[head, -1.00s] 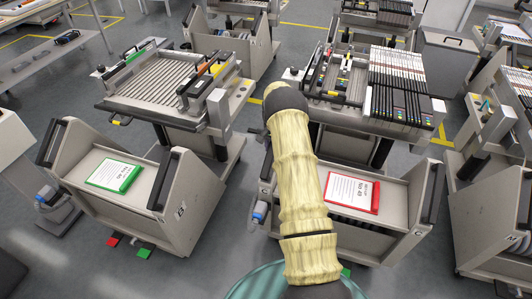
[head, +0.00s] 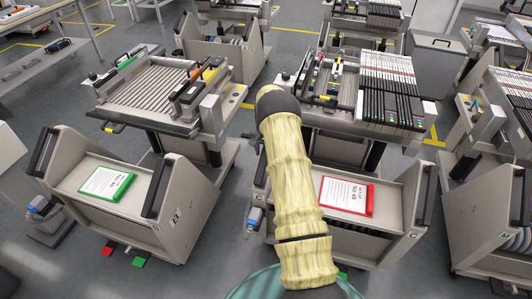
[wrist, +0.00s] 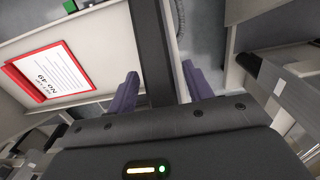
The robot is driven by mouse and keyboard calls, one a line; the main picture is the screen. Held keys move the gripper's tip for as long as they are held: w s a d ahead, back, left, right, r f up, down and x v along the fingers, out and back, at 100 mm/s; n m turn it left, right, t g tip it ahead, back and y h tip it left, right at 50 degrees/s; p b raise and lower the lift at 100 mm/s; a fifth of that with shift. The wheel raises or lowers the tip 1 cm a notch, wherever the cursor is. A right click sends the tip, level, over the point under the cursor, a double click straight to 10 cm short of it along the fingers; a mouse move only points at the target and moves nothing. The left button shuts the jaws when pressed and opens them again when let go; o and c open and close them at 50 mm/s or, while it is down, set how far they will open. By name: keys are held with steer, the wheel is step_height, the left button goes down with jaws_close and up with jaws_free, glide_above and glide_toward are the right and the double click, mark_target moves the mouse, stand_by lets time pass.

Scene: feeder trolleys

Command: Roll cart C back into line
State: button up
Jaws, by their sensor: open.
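Cart C (head: 392,243) is a grey cart with a C on its front corner and a red-edged sheet (head: 346,195) marked No 49 on its sloping top. It stands at the lower right in the head view, partly hidden by my arm. It has a dark upright handle at each side; the right one (head: 425,194) is clear. In the wrist view a dark handle bar (wrist: 150,45) beside the red-edged sheet runs between the purple fingers of my gripper (wrist: 160,80). The fingers are open, one on each side of the bar. In the head view my gripper is hidden.
A similar cart with a green-edged sheet (head: 106,184) stands to the left, with a floor gap between. Another grey cart (head: 490,215) stands close on the right. Feeder trolleys (head: 222,128) and a loaded trolley (head: 390,130) stand behind.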

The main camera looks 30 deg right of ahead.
step_height(320, 180, up, 17)
stand_by(0.4)
steer(key=shift+f, duration=0.1)
steer(key=s+a+r+n+t, duration=0.1)
steer(key=s+a+r+n, duration=0.35)
steer(key=s+a, duration=0.75)
steer(key=s+a+n, duration=0.2)
steer(key=s+a, duration=0.3)
steer(key=s, duration=0.4)
steer(key=s+a+n+t, duration=0.1)
steer(key=s+a+n, duration=0.1)
steer(key=s+a, duration=0.3)
steer(key=s, duration=0.4)
steer(key=shift+r+t, duration=0.3)
steer(key=shift+n, duration=0.25)
steer(key=shift+c, duration=0.2)
